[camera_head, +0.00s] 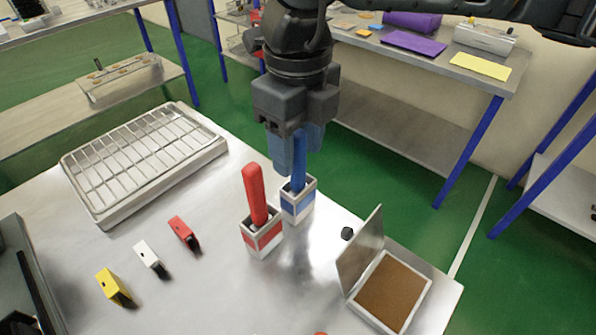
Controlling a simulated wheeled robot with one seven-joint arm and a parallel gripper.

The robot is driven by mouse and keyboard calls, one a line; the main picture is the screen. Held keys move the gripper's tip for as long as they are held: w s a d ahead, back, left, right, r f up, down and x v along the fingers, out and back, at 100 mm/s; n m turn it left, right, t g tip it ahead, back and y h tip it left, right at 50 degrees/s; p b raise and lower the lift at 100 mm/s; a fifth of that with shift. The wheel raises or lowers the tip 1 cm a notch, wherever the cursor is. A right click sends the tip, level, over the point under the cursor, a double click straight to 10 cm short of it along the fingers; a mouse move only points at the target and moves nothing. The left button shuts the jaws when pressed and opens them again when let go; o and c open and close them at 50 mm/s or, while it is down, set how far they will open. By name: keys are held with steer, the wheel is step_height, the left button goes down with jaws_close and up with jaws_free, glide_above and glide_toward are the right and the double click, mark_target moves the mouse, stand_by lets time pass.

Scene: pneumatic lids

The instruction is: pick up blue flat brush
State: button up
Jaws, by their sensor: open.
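The blue flat brush (299,160) stands upright in a small white holder with a blue label (299,203), near the far edge of the steel table. Only part of its blue handle shows; its lower end is hidden in the holder. My gripper (297,150) comes down from above, open, with its fingers at the upper part of the blue handle. One finger is on the left of the handle and partly in front. I cannot tell whether the fingers touch it.
A red brush (256,195) stands in a red-labelled holder (262,238) just left and nearer. A wire-rack tray (145,160) and small red (182,231), white (148,256) and yellow (113,286) blocks lie left.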

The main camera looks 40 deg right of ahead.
jaws_close()
stand_by(0.5)
